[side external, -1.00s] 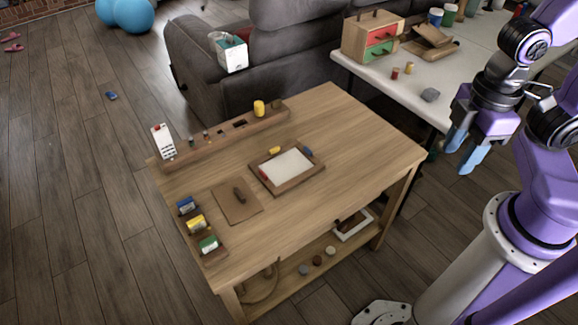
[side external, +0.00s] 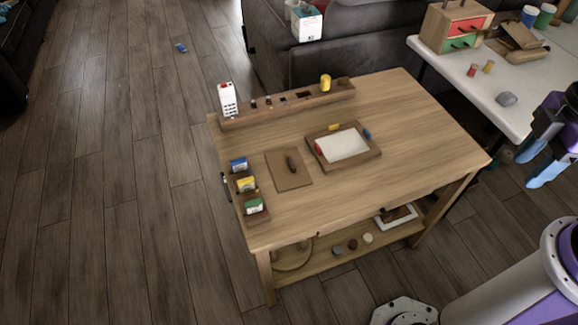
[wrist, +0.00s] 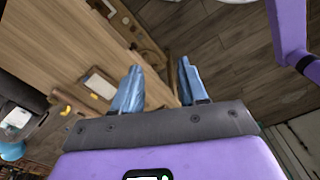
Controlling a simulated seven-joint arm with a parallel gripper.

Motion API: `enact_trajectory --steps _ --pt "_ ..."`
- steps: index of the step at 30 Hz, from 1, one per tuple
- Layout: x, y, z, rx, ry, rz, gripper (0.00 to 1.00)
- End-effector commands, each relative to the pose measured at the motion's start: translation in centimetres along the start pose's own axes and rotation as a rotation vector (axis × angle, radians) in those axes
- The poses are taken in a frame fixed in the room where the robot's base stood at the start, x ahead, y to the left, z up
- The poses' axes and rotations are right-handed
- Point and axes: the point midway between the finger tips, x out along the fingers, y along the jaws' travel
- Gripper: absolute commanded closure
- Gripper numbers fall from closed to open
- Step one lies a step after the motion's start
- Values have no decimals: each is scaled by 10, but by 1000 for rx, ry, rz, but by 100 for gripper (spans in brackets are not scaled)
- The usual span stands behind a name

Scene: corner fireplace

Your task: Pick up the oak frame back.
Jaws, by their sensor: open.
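A flat brown board (side external: 283,182) with a dark handle-like piece (side external: 291,163) on it lies on the workbench top, left of the framed white panel; it looks like the oak frame back. The wooden frame (side external: 375,154) around a white panel (side external: 343,146) lies to its right, with yellow, blue and red pieces at its edges. My gripper (side external: 531,168) is at the right edge of the side view, beyond the bench's right corner and well apart from the board. In the wrist view its blue fingers (wrist: 160,67) are apart, with nothing between them.
A slotted wooden rail (side external: 290,103) holds a white carton and a yellow cylinder along the bench's back. Small coloured containers (side external: 246,184) line its left edge. The lower shelf (side external: 345,254) holds a white-bordered frame and small discs. The bench top's right part is clear.

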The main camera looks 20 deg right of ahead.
Motion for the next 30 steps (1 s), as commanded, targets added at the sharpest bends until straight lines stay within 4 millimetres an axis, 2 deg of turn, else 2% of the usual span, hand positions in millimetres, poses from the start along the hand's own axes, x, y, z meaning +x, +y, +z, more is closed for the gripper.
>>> enact_trajectory --steps 4,6,8,16,19,23,30 --pt "0 0 0 0 0 0 57" --pt "0 0 0 0 0 0 35" --pt "0 0 0 0 0 0 17" --pt "0 0 0 0 0 0 17" --pt "0 2 -7 -5 -1 -8 17" --pt "2 8 -33 -33 1 -35 17" --pt "12 34 -110 -115 31 -106 17"
